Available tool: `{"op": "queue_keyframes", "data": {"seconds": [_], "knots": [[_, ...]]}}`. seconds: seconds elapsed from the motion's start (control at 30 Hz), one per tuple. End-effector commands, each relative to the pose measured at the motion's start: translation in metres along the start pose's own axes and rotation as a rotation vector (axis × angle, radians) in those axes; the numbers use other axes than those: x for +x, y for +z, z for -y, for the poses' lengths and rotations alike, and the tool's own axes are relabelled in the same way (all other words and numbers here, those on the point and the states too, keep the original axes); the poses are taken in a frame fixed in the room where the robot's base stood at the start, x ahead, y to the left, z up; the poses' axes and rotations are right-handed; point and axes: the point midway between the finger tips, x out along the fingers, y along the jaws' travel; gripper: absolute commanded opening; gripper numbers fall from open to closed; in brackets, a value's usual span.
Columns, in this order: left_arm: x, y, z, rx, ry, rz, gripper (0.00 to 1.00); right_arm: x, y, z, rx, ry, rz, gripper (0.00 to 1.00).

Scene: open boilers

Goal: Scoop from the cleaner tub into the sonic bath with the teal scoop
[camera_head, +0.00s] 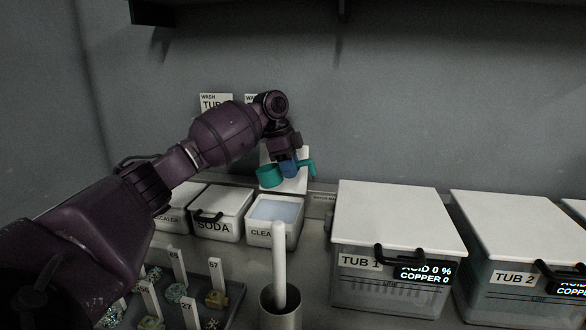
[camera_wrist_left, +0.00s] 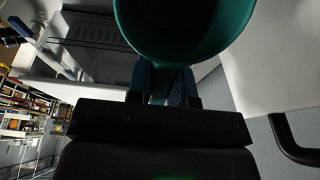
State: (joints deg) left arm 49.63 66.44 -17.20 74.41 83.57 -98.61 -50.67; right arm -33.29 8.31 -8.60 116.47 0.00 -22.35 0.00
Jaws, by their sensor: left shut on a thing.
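My left gripper (camera_head: 289,166) is shut on the handle of the teal scoop (camera_head: 269,177). It holds the scoop in the air above and behind the open cleaner tub (camera_head: 272,232). The tub is white, with pale bluish contents, and a white panel stands upright behind it. In the left wrist view, the scoop's round cup (camera_wrist_left: 184,48) fills the top middle; its inside looks empty where it shows. I cannot pick out the sonic bath for certain in either view. My right gripper is in neither view.
The closed soda tub (camera_head: 217,203) and descaler tub stand left of the cleaner tub. A metal cup (camera_head: 281,315) with an upright white rod stands in front. Lidded Tub 1 (camera_head: 395,215) and Tub 2 (camera_head: 520,230) stand to the right. A tray of labelled specimens lies front left.

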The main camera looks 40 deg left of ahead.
Motion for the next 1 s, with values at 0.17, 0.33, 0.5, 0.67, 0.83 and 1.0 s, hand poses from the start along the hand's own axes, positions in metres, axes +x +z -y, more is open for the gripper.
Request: {"op": "queue_keyframes", "data": {"seconds": [0.17,0.33,0.5,0.67,0.83,1.0], "knots": [[0.017,0.014,0.001,-0.007,0.008,-0.12,0.0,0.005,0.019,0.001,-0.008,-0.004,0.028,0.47],[0.025,0.025,0.001,-0.007,0.007,-0.259,0.0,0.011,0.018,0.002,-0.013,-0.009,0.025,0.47],[0.029,0.028,0.0,-0.001,0.002,-0.316,0.0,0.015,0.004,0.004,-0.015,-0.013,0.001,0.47],[0.041,0.032,0.0,-0.001,0.0,-0.314,0.0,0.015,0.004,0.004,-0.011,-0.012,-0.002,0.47],[0.054,0.036,0.0,-0.002,0.001,-0.313,0.0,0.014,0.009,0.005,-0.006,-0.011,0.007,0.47],[0.068,0.04,0.0,-0.002,0.001,-0.313,0.0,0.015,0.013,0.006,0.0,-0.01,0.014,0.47]]}}
